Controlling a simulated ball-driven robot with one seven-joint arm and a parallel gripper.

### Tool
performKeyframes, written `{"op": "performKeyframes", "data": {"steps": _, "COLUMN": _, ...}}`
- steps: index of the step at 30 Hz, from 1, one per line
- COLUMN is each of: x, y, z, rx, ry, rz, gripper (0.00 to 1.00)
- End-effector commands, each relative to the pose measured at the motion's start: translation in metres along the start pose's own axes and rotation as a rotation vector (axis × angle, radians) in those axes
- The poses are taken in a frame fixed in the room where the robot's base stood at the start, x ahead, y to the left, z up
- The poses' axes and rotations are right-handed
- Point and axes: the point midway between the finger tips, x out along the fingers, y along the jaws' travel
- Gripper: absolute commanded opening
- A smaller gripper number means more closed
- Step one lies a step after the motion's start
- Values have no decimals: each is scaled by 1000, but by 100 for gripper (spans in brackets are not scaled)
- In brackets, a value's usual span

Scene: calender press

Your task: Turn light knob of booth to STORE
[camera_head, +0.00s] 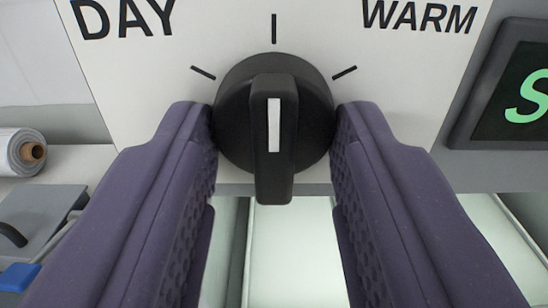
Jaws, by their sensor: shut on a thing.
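The black round light knob (274,128) is at the top centre, on a white label plate (330,24). Its raised grip bar stands upright, and the white line on it lines up with the top tick mark. Slanted ticks sit at upper left by "DAY" and at upper right by "WARM". Any label above the top tick is out of view; the word STORE is not readable. My gripper (275,118) is shut on the knob, with one purple finger against its left side and the other against its right side.
A dark display (515,95) with a green letter, cut off after what looks like "S", is at the right edge. Pale lit panels (290,250) lie below the knob. A white roll (20,152), a grey device (40,220) and a blue item (18,277) are at left.

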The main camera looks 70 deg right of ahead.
Motion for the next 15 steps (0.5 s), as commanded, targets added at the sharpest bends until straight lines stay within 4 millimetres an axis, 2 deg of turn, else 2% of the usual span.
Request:
{"op": "performKeyframes", "data": {"steps": 10, "x": -1, "y": 0, "z": 2, "rx": -3, "ry": -4, "rz": -1, "gripper": 9}}
{"op": "performKeyframes", "data": {"steps": 11, "x": -1, "y": 0, "z": 2, "rx": -3, "ry": -4, "rz": -1, "gripper": 47}}
{"op": "performKeyframes", "data": {"steps": 13, "x": 0, "y": 0, "z": 1, "rx": -2, "ry": -3, "rz": -1, "gripper": 63}}
{"op": "performKeyframes", "data": {"steps": 15, "x": 0, "y": 0, "z": 1, "rx": -2, "ry": -3, "rz": -1, "gripper": 63}}
